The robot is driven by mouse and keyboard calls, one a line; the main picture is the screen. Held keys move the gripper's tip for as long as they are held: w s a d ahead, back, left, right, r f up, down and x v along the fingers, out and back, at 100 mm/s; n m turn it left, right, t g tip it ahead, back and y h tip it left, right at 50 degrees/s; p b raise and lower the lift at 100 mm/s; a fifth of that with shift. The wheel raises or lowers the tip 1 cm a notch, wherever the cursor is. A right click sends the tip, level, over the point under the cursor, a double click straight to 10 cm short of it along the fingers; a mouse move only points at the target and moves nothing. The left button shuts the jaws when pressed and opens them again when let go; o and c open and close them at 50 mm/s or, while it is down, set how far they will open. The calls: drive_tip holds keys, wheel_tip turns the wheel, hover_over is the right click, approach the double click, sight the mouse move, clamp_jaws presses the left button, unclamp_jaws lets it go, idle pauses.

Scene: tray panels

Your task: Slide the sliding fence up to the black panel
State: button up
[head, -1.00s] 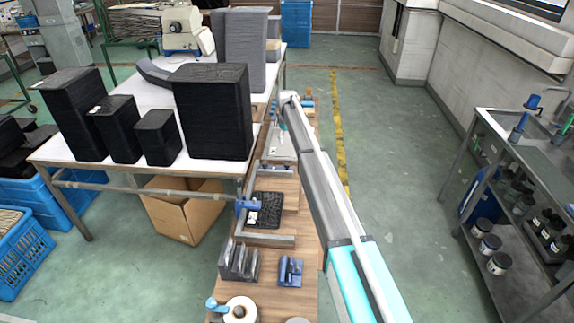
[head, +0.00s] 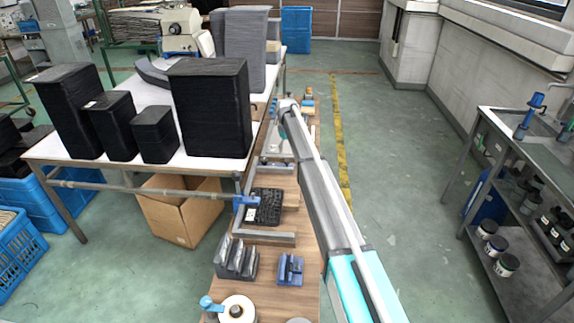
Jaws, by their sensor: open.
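A black panel (head: 268,207) with a white label lies on the wooden bench, inside a grey frame. The grey frame's front bar (head: 268,238) lies a short way in front of the panel. A blue clamp-like part (head: 246,202) sits at the panel's left edge on the left bar. I cannot tell which of these bars is the sliding fence, or whether one touches the panel. My arm reaches over the bench's right side and bends down beyond the panel. My gripper cannot be made out behind my arm links.
Grey upright holders (head: 236,259), a blue fixture (head: 290,269) and a tape roll (head: 237,311) stand on the near bench. A white table (head: 190,165) with tall black stacks (head: 210,110) borders its left. Floor to the right is open up to a metal cart (head: 500,200).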

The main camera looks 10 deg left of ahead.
sight(287, 160)
drive_tip(key=shift+f+b, duration=3)
drive_tip(key=shift+f, duration=0.3)
clamp_jaws()
drive_tip(key=shift+s, duration=0.1)
